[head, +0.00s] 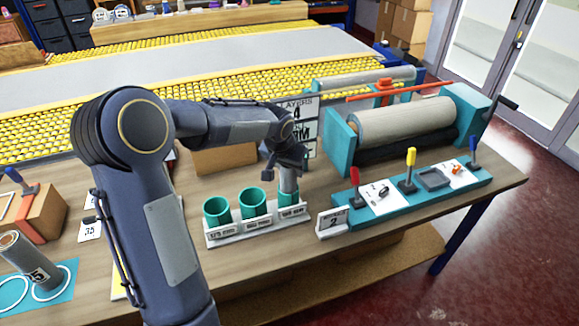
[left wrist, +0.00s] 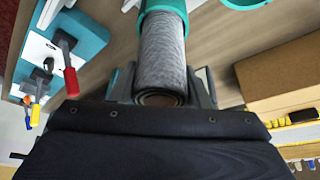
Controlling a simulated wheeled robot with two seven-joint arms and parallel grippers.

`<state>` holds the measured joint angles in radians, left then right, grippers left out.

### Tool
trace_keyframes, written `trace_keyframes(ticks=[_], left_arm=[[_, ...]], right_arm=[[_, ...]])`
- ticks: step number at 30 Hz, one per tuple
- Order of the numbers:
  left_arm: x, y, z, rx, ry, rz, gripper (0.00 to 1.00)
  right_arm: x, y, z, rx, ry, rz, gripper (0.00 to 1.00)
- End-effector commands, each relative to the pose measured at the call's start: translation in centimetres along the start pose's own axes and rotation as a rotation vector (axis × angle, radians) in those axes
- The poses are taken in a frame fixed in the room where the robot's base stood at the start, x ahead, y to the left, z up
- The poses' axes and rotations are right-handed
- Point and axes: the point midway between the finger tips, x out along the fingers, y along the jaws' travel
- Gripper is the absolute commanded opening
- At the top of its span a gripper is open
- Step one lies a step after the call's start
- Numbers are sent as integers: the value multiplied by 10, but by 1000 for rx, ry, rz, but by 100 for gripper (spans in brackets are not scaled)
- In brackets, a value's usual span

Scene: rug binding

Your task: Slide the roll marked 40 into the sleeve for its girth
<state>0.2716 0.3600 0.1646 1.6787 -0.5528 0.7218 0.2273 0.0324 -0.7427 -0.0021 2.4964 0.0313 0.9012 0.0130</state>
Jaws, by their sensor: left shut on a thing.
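My left gripper (head: 289,170) is shut on a grey rug roll (head: 289,184), held upright over the rightmost sleeve (head: 291,200) of a white rack. The left wrist view shows the roll (left wrist: 163,55) between the fingers, its far end meeting the teal mouth of the sleeve (left wrist: 165,5) and seemingly inside it. How deep it sits I cannot tell. No mark shows on this roll. The left sleeve (head: 216,209) and middle sleeve (head: 253,203) look empty. The small print on the sleeve labels is too blurred to read surely. My right gripper is not in view.
A roll marked 35 (head: 38,264) stands on a teal mat at the left. A sign reading 2 (head: 334,220) and a teal lever panel (head: 415,207) are right of the rack. A roller machine (head: 405,125) and a brown box (head: 224,158) stand behind.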

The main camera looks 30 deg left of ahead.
Motion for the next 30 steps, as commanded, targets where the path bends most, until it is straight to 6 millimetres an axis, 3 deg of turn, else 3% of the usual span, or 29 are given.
trace_keyframes(ticks=[9, 10, 15, 26, 30], left_arm=[[4, 0, 2, 0, 0, 0, 8], [3, 0, 1, 0, 0, 0, 45], [2, 0, 1, 0, 0, 0, 65], [-4, 0, -1, 0, 1, -1, 65], [-26, -1, -1, 0, 4, -2, 65]], right_arm=[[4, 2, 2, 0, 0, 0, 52], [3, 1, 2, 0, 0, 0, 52], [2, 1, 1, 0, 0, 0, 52], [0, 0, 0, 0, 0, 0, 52], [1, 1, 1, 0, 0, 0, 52]])
